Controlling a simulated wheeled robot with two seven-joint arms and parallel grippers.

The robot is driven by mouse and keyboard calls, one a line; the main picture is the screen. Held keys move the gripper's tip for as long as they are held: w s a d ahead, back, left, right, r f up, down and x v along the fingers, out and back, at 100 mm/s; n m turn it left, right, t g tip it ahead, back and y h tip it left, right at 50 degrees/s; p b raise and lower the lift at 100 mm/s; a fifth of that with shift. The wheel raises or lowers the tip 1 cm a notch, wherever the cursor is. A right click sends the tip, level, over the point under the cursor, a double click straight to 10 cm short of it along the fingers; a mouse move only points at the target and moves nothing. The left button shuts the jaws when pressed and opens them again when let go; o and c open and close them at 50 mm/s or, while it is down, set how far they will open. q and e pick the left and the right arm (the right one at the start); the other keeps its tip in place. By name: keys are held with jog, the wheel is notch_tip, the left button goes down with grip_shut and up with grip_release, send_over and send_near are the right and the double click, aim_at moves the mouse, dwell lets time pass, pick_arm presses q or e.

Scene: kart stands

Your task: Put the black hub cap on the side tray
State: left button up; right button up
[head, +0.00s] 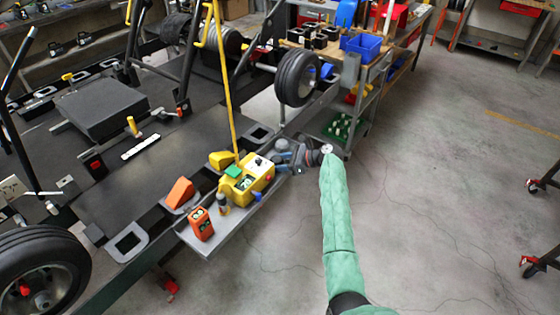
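The side tray (232,232) is a narrow grey shelf along the near side of the kart stand. It bears a yellow box with buttons (250,183), an orange device (201,224) and small bottles. My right arm, in a green sleeve, reaches up from the bottom. My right gripper (280,157) is at the tray's far right end, pointing left, beyond the yellow box. Its fingers are small and dark among grey-blue shapes, so I cannot tell their opening or whether they hold anything. I cannot pick out the black hub cap for certain. My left gripper is out of view.
A kart wheel (297,78) stands out just beyond the gripper, and another wheel (40,275) is at lower left. A yellow upright pole (225,85) rises behind the tray. A shelved cart (350,105) with a blue bin (364,46) stands behind.

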jog(key=shift+f, duration=0.15)
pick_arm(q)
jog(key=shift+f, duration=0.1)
pick_arm(e)
jog(key=o, duration=0.8)
jog(key=shift+d, duration=0.1)
jog(key=shift+d+r, duration=0.2)
jog(key=shift+d, duration=0.15)
pick_arm(q)
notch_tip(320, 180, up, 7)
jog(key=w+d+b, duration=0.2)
jog(key=b, duration=0.1)
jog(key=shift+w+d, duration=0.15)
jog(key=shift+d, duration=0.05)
pick_arm(e)
jog(key=shift+v, duration=5.55)
